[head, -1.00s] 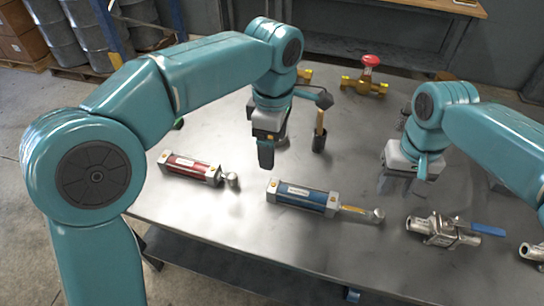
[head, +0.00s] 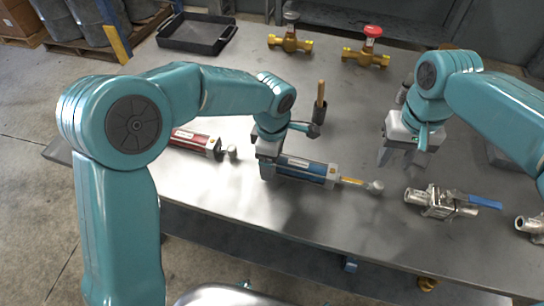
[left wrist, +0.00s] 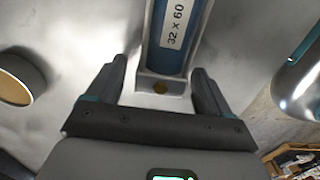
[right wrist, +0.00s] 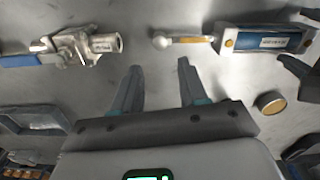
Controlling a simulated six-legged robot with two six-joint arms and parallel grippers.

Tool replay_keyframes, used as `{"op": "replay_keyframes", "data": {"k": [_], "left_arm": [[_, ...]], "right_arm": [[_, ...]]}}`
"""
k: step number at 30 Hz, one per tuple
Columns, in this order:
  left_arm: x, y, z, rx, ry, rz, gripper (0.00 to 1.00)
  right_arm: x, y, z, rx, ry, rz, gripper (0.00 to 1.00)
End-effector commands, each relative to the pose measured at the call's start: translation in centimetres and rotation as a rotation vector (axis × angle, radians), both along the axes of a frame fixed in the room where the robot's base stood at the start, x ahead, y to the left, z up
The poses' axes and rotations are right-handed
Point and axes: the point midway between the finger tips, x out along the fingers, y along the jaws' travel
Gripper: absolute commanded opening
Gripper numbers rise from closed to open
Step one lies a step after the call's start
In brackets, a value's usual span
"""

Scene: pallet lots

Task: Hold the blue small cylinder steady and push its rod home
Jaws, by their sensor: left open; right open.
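The blue small cylinder (head: 306,170) lies on the metal table, its rod (head: 352,181) sticking out to the right with a round silver end (head: 375,187). My left gripper (head: 265,172) is at the cylinder's left end. In the left wrist view my left gripper (left wrist: 160,85) has its open fingers on either side of the end cap, with gaps showing. My right gripper (head: 401,162) is open and empty above the table, up and right of the rod end. In the right wrist view the rod (right wrist: 190,39) and cylinder (right wrist: 265,40) lie beyond its open fingers (right wrist: 158,80).
A red cylinder (head: 190,140) lies left, partly behind my left arm. A blue-handled valve (head: 440,202) lies right of the rod end. Brass valves (head: 290,42) and a black tray (head: 196,35) are at the back.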

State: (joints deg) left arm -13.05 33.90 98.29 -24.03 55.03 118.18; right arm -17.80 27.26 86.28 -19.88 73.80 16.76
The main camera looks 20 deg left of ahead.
Motion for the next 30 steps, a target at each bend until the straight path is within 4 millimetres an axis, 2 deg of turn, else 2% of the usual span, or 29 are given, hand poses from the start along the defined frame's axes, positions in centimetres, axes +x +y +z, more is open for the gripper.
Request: {"op": "replay_keyframes", "data": {"k": [5, 6, 13, 14, 15, 17, 18, 26, 29, 30], "left_arm": [[0.0, 0.0, 0.0, 0.0, 0.0, 0.0, 0.81], [0.0, 0.0, 0.0, 0.0, 0.0, 0.0, 0.78], [0.0, 0.0, 0.0, 0.0, -0.001, 0.0, 0.03], [0.0, 0.0, 0.0, 0.0, -0.001, 0.0, 0.0], [0.0, 0.0, 0.0, 0.0, -0.001, 0.0, 0.0], [0.0, 0.0, 0.0, 0.0, -0.001, 0.0, 0.0], [0.0, 0.0, 0.0, 0.0, -0.001, 0.0, 0.0], [0.0, 0.0, 0.1, 0.0, -0.001, 0.0, 0.0], [0.0, 0.0, 0.1, 0.0, -0.001, 0.001, 0.0], [0.0, 0.0, 0.1, 0.0, -0.001, 0.001, 0.0]], "right_arm": [[0.0, 0.0, 0.0, 0.0, 0.0, 0.0, 0.43], [0.0, 0.0, 0.0, 0.0, 0.0, 0.0, 0.43], [0.0, 0.0, 0.0, 0.0, 0.0, 0.0, 0.43], [0.0, 0.0, 0.0, 0.0, 0.0, 0.0, 0.39], [0.0, 0.0, 0.0, 0.0, 0.0, 0.0, 0.26], [0.0, 0.0, 0.0, 0.0, 0.0, 0.0, 0.07], [0.0, 0.0, 0.0, 0.0, 0.0, 0.0, 0.0], [0.0, 0.0, 0.0, 0.001, -0.001, -0.05, 0.0], [-0.4, 1.1, -0.1, 0.051, 0.022, -0.19, 0.0], [-0.9, 2.1, -0.2, 0.091, 0.05, -0.272, 0.0]]}}
